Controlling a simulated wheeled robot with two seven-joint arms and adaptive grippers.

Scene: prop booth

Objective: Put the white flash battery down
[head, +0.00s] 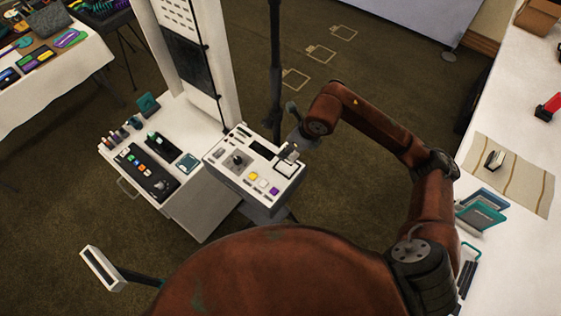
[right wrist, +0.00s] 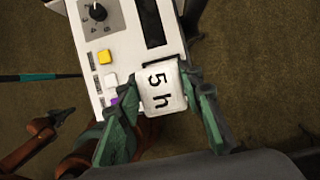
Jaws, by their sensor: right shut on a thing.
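The white flash battery (right wrist: 158,92), a white block marked "5 h", sits between the fingers of my right gripper (right wrist: 163,108) in the right wrist view. The gripper is shut on it. In the head view my right gripper (head: 290,151) is at the right end of a white control box (head: 225,177), with the battery (head: 286,168) below the fingers. The battery overlaps the box's end in both views; I cannot tell whether they touch. My left gripper (right wrist: 55,118) appears small at the left of the right wrist view, empty as far as I see.
The box carries a knob, a dark display and yellow, white and purple buttons. A dark pole (head: 275,60) rises behind. A white table (head: 535,75) with a striped mat (head: 535,182) is at right.

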